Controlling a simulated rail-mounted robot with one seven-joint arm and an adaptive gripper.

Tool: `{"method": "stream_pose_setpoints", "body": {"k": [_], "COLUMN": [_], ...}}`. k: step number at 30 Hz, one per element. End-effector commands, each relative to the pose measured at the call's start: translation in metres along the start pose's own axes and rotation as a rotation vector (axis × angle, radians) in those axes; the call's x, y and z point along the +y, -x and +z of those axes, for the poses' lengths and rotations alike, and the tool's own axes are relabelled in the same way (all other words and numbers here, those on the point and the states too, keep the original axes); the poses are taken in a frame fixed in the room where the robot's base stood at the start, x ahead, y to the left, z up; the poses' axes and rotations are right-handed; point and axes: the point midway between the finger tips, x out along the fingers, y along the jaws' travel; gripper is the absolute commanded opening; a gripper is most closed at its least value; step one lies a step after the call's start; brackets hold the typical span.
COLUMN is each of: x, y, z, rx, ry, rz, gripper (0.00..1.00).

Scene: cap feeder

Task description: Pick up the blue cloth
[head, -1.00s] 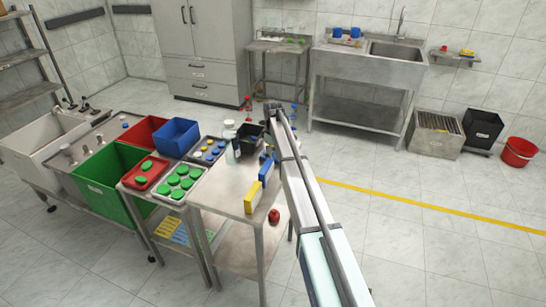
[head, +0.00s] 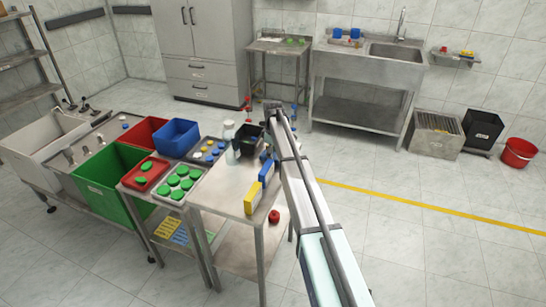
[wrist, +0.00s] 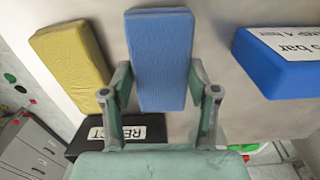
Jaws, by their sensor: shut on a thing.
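The blue cloth (wrist: 160,45) is a flat, folded rectangular pad. In the wrist view it stands upright in the picture between the two fingers of my gripper (wrist: 160,88), which is shut on it across its sides. In the head view my arm hides the gripper's fingers, and I cannot make out the blue cloth there.
A blue box with a white label (wrist: 285,62) is right of the cloth. A black bin marked REJECT (wrist: 78,142) is behind the left finger. The steel table (head: 228,193) holds a yellow box (head: 253,197) near its front edge; a red object (head: 274,216) is beside it.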

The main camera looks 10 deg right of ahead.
Motion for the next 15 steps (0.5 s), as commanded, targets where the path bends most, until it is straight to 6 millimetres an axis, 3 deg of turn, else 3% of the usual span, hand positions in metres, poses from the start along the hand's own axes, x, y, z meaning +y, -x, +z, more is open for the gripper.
{"method": "stream_pose_setpoints", "body": {"k": [8, 15], "x": [0.001, 0.001], "y": [0.038, 0.102], "z": [-0.001, -0.001], "rx": [0.002, 0.002], "ry": [0.0, 0.0], "rz": [0.003, 0.004], "gripper": [0.33, 0.33]}}
